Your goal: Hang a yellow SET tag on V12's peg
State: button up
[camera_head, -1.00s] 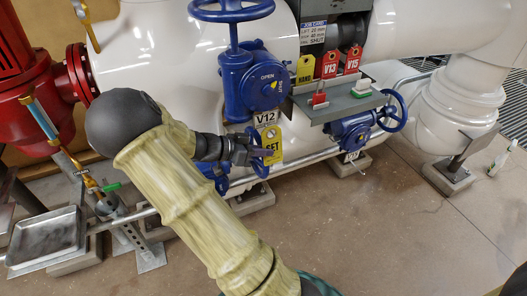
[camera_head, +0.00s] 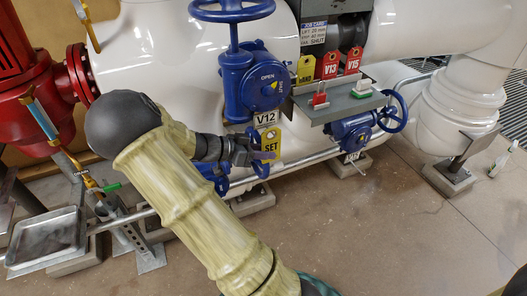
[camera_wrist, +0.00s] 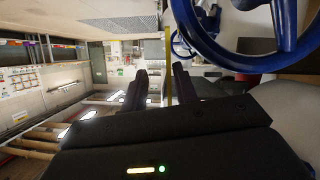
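The yellow SET tag (camera_head: 270,141) is upright just below the white V12 label (camera_head: 265,119) on the blue valve V12 (camera_head: 243,84). Its top meets the label's lower edge; the peg itself is hidden, so I cannot see how the tag sits on it. My gripper (camera_head: 258,154) is at the tag's lower part, with a finger in front of it. In the wrist view the tag (camera_wrist: 168,68) shows as a thin yellow edge between my gripper's fingers (camera_wrist: 160,75). The fingers are apart, with a clear gap on the tag's left side.
A grey shelf (camera_head: 345,108) to the right carries red and green pieces. Yellow and red V13 (camera_head: 329,66) and V15 tags hang above it. A blue handwheel (camera_head: 391,111) is beside it. A metal tray (camera_head: 47,238) is at left.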

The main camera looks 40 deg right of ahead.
jog(key=p+v, duration=0.4)
jog(key=v, duration=1.3)
jog(key=shift+w+a+r, duration=0.1)
jog(key=shift+a, duration=0.05)
jog(key=s+f+n+t+y, duration=0.1)
jog(key=s+f+n+y, duration=0.4)
jog(key=s+n+y, duration=0.15)
jog(key=s+a+r+n+t+y, duration=0.2)
jog(key=s+a+n+t+y, duration=0.45)
jog(key=n, duration=0.55)
notch_tip(320, 180, up, 33)
jog(key=p, duration=3.3)
jog(key=shift+s+a+g, duration=0.35)
jog(key=shift+s+a, duration=0.05)
